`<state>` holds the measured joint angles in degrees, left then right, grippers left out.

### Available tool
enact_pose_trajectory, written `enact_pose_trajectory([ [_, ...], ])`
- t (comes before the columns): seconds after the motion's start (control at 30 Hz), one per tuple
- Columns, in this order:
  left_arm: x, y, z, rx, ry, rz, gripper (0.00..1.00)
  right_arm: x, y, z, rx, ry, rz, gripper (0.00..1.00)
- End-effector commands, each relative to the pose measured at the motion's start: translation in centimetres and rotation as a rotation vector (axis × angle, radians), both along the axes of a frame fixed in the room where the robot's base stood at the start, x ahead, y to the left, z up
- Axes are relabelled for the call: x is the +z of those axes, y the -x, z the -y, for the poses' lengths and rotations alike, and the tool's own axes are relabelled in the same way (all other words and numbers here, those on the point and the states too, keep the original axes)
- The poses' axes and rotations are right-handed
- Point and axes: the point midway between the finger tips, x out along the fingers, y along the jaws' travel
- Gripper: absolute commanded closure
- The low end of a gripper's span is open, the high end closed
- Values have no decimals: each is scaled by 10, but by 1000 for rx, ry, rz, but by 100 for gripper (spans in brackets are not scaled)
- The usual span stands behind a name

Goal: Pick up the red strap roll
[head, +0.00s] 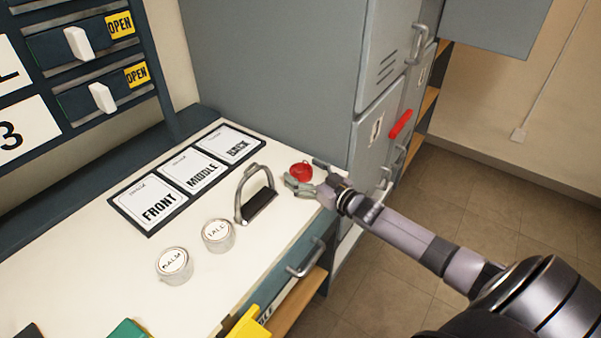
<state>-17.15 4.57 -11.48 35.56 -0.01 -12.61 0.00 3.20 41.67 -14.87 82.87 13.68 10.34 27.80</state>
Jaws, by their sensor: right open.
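The red strap roll (301,172) is a small round red thing on the white worktop, near its right edge by the grey locker. My right gripper (306,176) reaches in from the right and is open. One finger is on the near side of the roll and the other on the far right side. The roll appears between or just in front of the fingertips; I cannot tell whether they touch it. My left gripper is not in view.
A metal stirrup (257,199) stands just left of the roll. Two round tins, one (217,234) and another (174,264), stand nearer. A FRONT, MIDDLE, BACK card board (190,179) lies behind. The grey locker (290,80) rises close behind the roll.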

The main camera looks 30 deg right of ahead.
Motion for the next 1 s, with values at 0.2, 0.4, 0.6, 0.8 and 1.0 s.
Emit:
enact_pose_trajectory([
  [0.2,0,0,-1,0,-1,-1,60,0,-1,-1,1,0,0,19],
  [0.4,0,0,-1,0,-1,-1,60,0,-1,-1,1,0,0,31],
  [0.6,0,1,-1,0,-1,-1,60,0,0,-1,1,0,0,45],
  [0.8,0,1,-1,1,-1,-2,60,0,0,-1,1,0,0,58],
  [1.0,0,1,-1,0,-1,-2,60,0,0,-1,1,0,0,72],
])
